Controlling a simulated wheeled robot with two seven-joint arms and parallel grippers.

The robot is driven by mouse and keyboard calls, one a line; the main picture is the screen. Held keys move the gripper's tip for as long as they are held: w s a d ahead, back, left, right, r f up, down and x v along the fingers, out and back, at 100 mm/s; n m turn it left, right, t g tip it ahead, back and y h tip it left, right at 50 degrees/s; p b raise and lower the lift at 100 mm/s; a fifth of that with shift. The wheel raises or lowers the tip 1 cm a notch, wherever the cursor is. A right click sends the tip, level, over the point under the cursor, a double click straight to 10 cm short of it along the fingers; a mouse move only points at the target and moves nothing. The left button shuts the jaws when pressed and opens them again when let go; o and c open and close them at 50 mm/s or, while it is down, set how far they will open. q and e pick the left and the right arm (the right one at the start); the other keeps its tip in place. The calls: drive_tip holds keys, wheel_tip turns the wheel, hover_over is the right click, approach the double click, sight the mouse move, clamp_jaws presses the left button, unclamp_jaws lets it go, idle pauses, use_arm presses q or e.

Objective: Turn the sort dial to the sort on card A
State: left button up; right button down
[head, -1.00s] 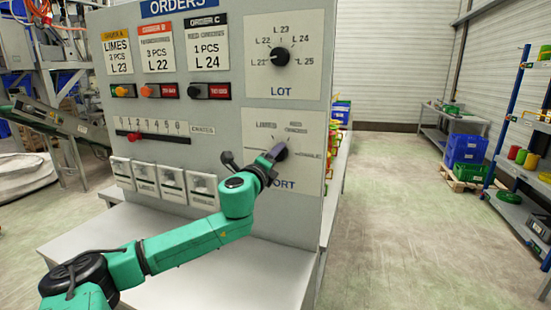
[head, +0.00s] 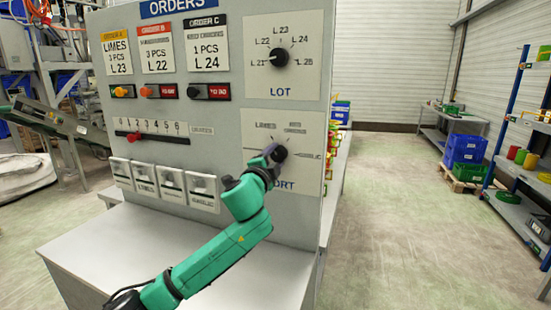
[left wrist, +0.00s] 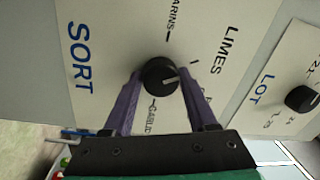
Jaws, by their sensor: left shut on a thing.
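The sort dial is a round black knob (left wrist: 160,76) on a pale SORT plate (left wrist: 100,25); in the head view the plate (head: 252,118) is at the panel's lower right. My left gripper (left wrist: 161,74) has its purple fingers on either side of the knob, shut on it. In the left wrist view the knob's white mark points right, roughly between LIMES and the partly hidden label below it. GARLIC lies towards the gripper. Card A (head: 116,53), orange-topped at the panel's upper left, reads LIMES, 1 PCS, L 23. My right gripper is not in view.
The LOT dial (head: 279,58) is directly above the SORT plate. Cards B (head: 155,49) and C (head: 207,44), several push buttons, a red slider (head: 134,136) and white flaps (head: 203,192) fill the panel's left.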

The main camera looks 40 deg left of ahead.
use_arm(q)
drive_tip(key=shift+f, duration=0.25)
drive_tip(key=o, duration=1.4)
drive_tip(key=shift+c, duration=0.2)
drive_tip(key=shift+s+r+n, duration=0.1)
drive_tip(key=shift+r+n, duration=0.05)
drive_tip(key=shift+n, duration=0.15)
drive_tip(key=shift+s+d, duration=0.1)
drive_tip(key=shift+s, duration=0.15)
drive_tip(key=r+b+v, duration=0.1)
drive_tip(key=b+v, duration=0.9)
drive_tip(key=v, duration=0.4)
drive_tip(key=shift+f+b, duration=0.4)
